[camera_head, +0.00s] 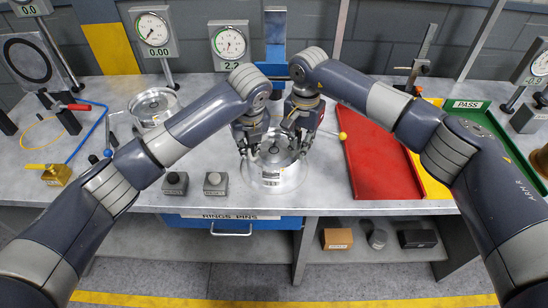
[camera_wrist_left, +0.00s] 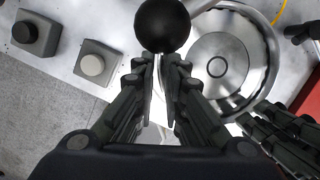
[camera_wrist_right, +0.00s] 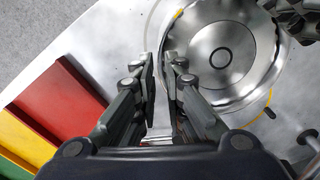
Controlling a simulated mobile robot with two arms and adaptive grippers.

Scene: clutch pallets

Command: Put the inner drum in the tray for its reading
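A silvery round drum (camera_head: 272,184) with a dark ring at its middle stands upright on the bench between my grippers; its label is too small to read. It also shows in the left wrist view (camera_wrist_left: 244,88) and the right wrist view (camera_wrist_right: 240,75). My left gripper (camera_head: 250,150) is at its left rim, my right gripper (camera_head: 300,146) at its right rim. Both finger pairs have a narrow gap; whether they clamp the rim is unclear. A red tray (camera_head: 382,165), a yellow tray (camera_head: 432,188) and a green tray (camera_head: 490,122) beside a PASS label lie right.
Another metal drum (camera_head: 154,104) stands at left. Dial gauges (camera_head: 153,32) (camera_head: 229,43) at the back have displays reading 0.00 and 2.2. Two small knobbed blocks (camera_head: 176,184) (camera_head: 215,184) sit left of the drum. A black ball (camera_wrist_left: 162,25) is beyond my left fingertips.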

